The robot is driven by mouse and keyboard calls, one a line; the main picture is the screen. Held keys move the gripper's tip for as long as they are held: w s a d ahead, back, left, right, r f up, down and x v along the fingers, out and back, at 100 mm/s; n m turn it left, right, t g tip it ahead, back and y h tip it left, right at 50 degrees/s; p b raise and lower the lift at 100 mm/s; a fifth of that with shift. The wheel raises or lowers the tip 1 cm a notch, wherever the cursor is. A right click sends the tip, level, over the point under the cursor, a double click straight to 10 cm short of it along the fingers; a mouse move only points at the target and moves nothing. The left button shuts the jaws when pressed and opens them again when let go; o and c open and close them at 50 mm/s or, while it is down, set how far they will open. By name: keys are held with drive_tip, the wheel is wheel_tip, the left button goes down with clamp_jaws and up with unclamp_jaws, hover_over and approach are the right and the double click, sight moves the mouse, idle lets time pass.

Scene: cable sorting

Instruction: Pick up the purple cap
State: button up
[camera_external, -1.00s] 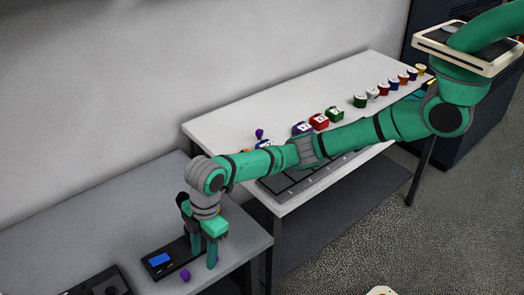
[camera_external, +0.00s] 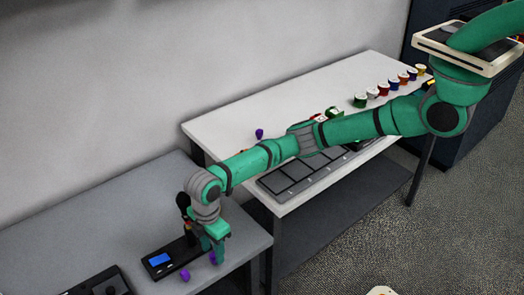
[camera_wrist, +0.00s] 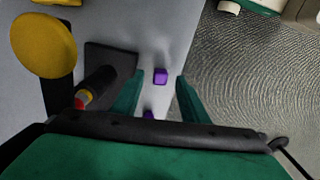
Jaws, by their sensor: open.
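One purple cap (camera_external: 213,258) sits near the front edge of the grey table, right by my gripper's fingertips. A second purple cap (camera_external: 185,275) lies a little to the left on the same table. My gripper (camera_external: 212,249) points down over the table, open and empty. In the wrist view, one purple cap (camera_wrist: 160,76) shows between the two green fingers. Another purple cap (camera_wrist: 148,115) shows lower down, partly hidden by the gripper body. A third small purple item (camera_external: 259,133) sits at the back of the white table.
A black device with a blue screen (camera_external: 160,260) stands just left of my gripper. A dark box (camera_external: 108,285) is at the lower left. The white table (camera_external: 225,125) holds a compartment tray (camera_external: 285,180) and several coloured containers (camera_external: 383,90). The grey table's back is clear.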

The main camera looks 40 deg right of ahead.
sight(213, 255)
drive_tip(key=shift+f, duration=1.5)
clamp_jaws()
drive_tip(key=shift+r, duration=0.15)
